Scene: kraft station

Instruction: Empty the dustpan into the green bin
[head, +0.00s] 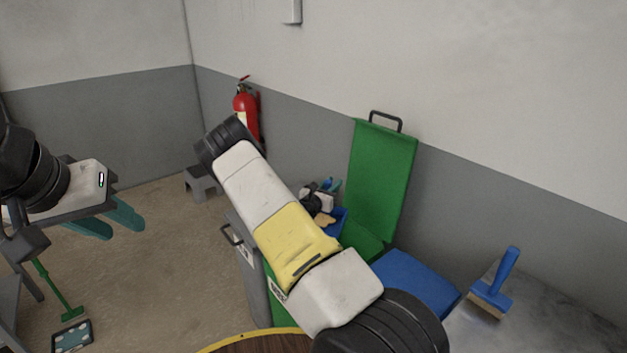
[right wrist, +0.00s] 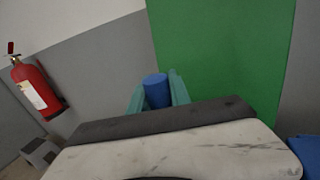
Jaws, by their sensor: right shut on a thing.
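The green bin (head: 374,242) stands beyond my right arm with its green lid (head: 381,178) raised against the wall. My right gripper (right wrist: 158,92) is shut on a blue cylindrical handle (right wrist: 156,88), with the green lid behind it in the right wrist view. In the head view a blue part, apparently the dustpan (head: 341,221), shows beside the bin opening, with something tan by it. My forearm hides most of it, so its tilt and contents cannot be told. My left gripper (head: 108,221) is open and empty at the left, far from the bin.
A grey bin (head: 246,268) stands left of the green one; a blue lid or panel (head: 415,279) is to its right. A blue brush (head: 497,285) stands on a metal table. A fire extinguisher (head: 245,107) and grey stool (head: 201,183) are by the wall.

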